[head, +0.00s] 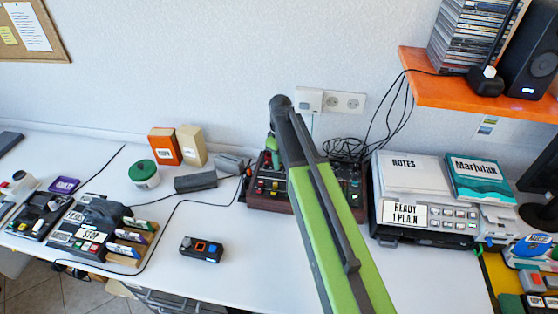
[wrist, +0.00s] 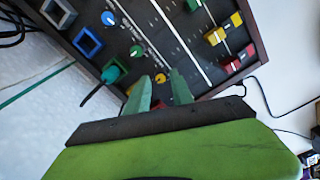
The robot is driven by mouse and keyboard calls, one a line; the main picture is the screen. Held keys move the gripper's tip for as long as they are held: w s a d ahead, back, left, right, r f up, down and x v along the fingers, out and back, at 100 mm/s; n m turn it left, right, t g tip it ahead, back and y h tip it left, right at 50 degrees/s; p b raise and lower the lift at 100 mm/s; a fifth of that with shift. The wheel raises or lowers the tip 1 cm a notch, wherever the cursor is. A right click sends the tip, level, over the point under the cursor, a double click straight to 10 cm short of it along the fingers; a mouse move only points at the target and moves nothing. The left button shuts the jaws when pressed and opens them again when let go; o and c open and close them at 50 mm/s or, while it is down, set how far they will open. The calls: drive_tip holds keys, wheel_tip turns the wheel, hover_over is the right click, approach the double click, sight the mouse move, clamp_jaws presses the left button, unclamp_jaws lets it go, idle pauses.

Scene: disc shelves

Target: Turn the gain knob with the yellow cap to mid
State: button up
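The dark mixer panel (wrist: 85,15) fills the top of the wrist view, with a row of round knobs capped blue (wrist: 108,18), green (wrist: 136,51) and yellow. The yellow-capped knob (wrist: 160,78) shows between the tips of my gripper (wrist: 160,75). The green fingers stand apart with a small gap around the cap; contact is not clear. Knob labels and pointer marks are too small to read. In the head view my arm covers much of the mixer (head: 268,204).
Square coloured buttons and sliders crowd the panel, including yellow (wrist: 216,36) and red (wrist: 231,65) ones. A grey device marked READY 1 PLAIN (head: 430,240) stands right of the mixer. A small black box (head: 202,250) lies front left. Loose cables lie behind; bare table is in front.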

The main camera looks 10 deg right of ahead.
wheel_tip(320, 180, up, 16)
drive_tip(key=p, duration=1.5)
drive_tip(key=shift+r+p, duration=0.25)
drive_tip(key=shift+p, duration=0.1)
